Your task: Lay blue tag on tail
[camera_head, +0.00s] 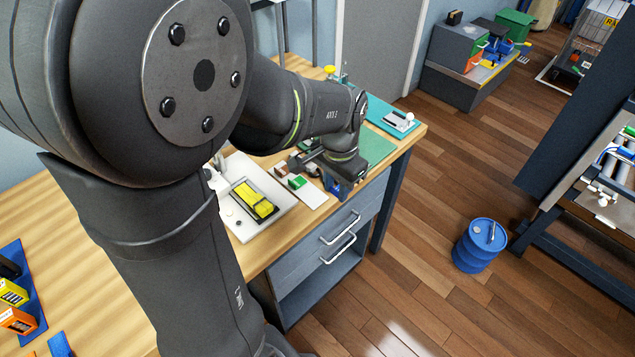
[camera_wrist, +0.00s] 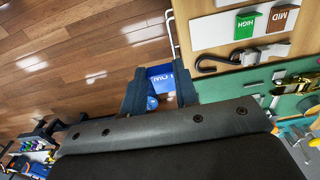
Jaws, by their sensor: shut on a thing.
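My gripper (camera_head: 338,180) is shut on a blue tag (camera_wrist: 160,77) with pale lettering, which sits between its two dark fingers in the wrist view. In the head view the gripper is over the bench's front edge, and the tag is mostly hidden by it. A green tag (camera_wrist: 245,25) marked HIGH and a brown tag (camera_wrist: 282,20) marked MID lie on a white card beyond the gripper. A short grey strap piece with a dark hook (camera_wrist: 212,62) lies beside the card. I cannot tell which part is the tail. The held tag appears clear of the bench.
A green mat (camera_head: 378,148) lies right of the gripper, with brassy metal hardware (camera_wrist: 292,85) on it in the wrist view. A white tray (camera_head: 245,232) with a yellow item (camera_head: 255,200) is left. A blue drum (camera_head: 480,245) stands on the open floor.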

